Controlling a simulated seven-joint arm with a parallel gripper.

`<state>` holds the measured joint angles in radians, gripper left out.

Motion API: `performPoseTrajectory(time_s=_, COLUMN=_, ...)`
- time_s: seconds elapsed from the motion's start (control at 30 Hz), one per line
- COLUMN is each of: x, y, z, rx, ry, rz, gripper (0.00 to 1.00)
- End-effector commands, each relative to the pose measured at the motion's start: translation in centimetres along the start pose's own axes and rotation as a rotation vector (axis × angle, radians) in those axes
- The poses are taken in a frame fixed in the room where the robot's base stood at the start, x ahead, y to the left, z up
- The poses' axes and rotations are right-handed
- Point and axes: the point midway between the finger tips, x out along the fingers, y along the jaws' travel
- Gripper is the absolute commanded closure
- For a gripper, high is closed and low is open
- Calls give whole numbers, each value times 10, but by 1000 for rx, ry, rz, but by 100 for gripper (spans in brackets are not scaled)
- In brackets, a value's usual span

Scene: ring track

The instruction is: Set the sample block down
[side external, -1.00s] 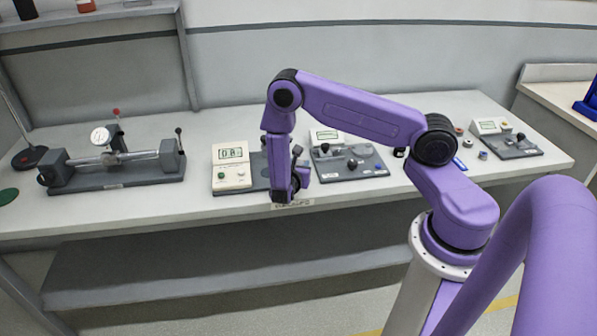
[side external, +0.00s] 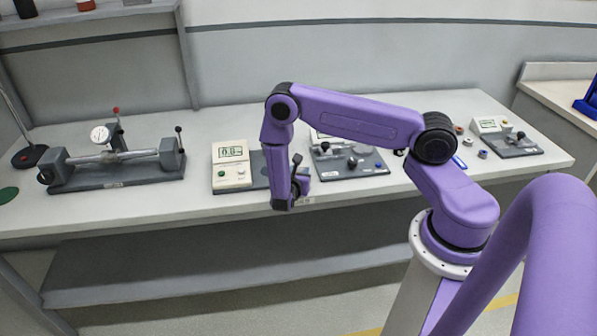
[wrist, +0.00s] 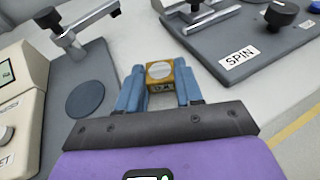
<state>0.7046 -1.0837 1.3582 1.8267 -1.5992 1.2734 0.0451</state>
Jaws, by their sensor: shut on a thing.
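The sample block (wrist: 160,73) is a small brass-coloured block with a pale round disc on top and dark marks on its near face. It sits between the two blue fingers of my gripper (wrist: 160,90) in the wrist view, and the fingers are shut on it. In the side view my gripper (side external: 283,203) points down at the bench's front edge, in front of the grey plate beside the display unit. The block is hidden in that view. I cannot tell whether its underside touches the bench (side external: 380,196).
Left of my gripper stands a cream display unit (side external: 231,165) on a grey plate with a dark round pad (wrist: 85,99) and a raised arm. Right of it is a grey fixture labelled SPIN (wrist: 240,58). A dial-gauge rig (side external: 112,168) stands farther left. Bare bench lies between the plates.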

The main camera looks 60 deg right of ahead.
Motion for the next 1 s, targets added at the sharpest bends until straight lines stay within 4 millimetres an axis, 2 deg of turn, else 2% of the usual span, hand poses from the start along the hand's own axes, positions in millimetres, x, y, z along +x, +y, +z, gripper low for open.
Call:
performPoseTrajectory(time_s=0.03, x=0, y=0, z=0, rx=1, ry=-1, rz=0, gripper=100)
performPoseTrajectory(time_s=0.07, x=0, y=0, z=0, rx=1, ry=0, rz=0, gripper=61)
performPoseTrajectory(time_s=0.13, x=0, y=0, z=0, rx=0, ry=0, rz=0, gripper=39)
performPoseTrajectory(time_s=0.47, x=0, y=0, z=1, rx=1, ry=1, rz=0, gripper=39)
performPoseTrajectory(time_s=0.63, x=-4, y=0, z=14, rx=3, ry=0, rz=-1, gripper=39)
performPoseTrajectory(time_s=1.0, x=-82, y=1, z=12, rx=-1, ry=0, rz=5, gripper=39)
